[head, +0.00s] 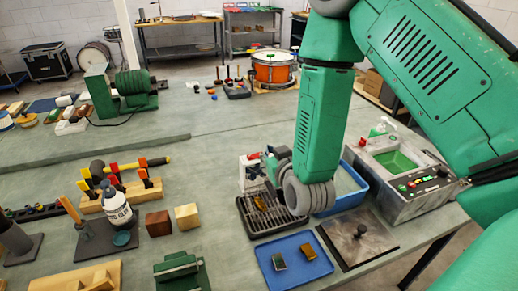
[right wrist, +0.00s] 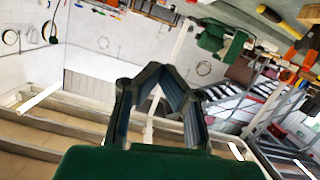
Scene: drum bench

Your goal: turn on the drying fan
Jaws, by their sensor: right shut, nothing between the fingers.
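I cannot pick out the drying fan for certain. A white box with a red part on top (head: 249,176) stands behind the black slotted rack, partly hidden by my right gripper; I cannot tell whether it is the fan or its switch. A grey unit with a green basin (head: 398,160) stands at the right, with small coloured buttons on its front. My right gripper (head: 272,158) is shut and empty, above the back of the rack, close to the white box. In the right wrist view its fingers (right wrist: 158,75) come together with nothing between them. My left gripper is not in view.
The black slotted rack (head: 256,224) holds a small brassy part. A blue tray (head: 300,273) with two small parts and a dark plate with a knob (head: 340,246) lie in front. A blue bin (head: 352,199) stands behind my forearm. Blocks and a bottle (head: 118,207) stand left.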

